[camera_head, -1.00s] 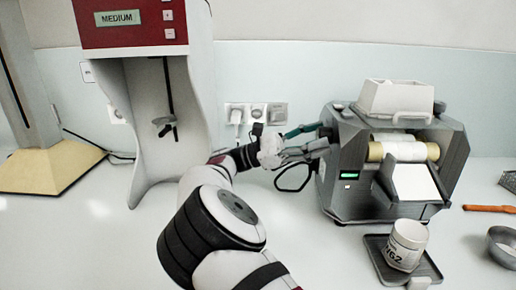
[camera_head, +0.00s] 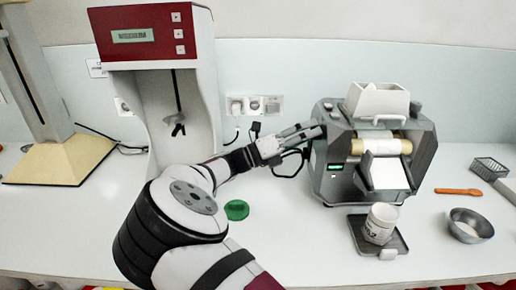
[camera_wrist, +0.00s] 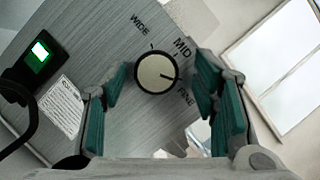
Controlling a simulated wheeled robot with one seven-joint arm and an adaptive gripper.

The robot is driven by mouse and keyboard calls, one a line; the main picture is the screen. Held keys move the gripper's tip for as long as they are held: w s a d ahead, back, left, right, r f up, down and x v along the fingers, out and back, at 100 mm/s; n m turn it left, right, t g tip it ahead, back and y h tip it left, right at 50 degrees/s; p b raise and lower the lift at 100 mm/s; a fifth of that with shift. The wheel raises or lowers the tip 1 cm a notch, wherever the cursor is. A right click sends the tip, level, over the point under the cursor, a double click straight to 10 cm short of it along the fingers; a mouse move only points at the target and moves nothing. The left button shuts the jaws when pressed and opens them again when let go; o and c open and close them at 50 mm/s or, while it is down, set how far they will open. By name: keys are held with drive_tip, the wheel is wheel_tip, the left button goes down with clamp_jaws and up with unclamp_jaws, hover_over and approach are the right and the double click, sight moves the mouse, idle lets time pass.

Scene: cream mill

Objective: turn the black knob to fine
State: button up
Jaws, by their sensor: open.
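The knob (camera_wrist: 156,73) has a cream face and a black rim. It sits on the grey brushed side panel of the mill (camera_wrist: 110,50), with WIDE, MID and FINE printed around it. Its dark pointer line points right and slightly down, toward the FINE side. My gripper (camera_wrist: 160,88) is open, with one green-padded finger on each side of the knob. Whether the pads touch it I cannot tell. In the head view, my gripper (camera_head: 318,130) is at the left side of the grey mill (camera_head: 335,185); the knob is hidden there.
A red-topped machine (camera_head: 140,35) stands left. A cup (camera_head: 380,222) is on a dark tray (camera_head: 360,238) before the mill. A metal bowl (camera_head: 470,225) and an orange tool (camera_head: 458,191) are right. A green disc (camera_head: 236,210) lies on the counter.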

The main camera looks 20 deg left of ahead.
drive_tip(key=b+v, duration=0.2)
drive_tip(key=v, duration=1.1)
drive_tip(key=shift+a+f, duration=0.2)
drive_tip(key=shift+a, duration=0.05)
drive_tip(key=shift+s, duration=0.15)
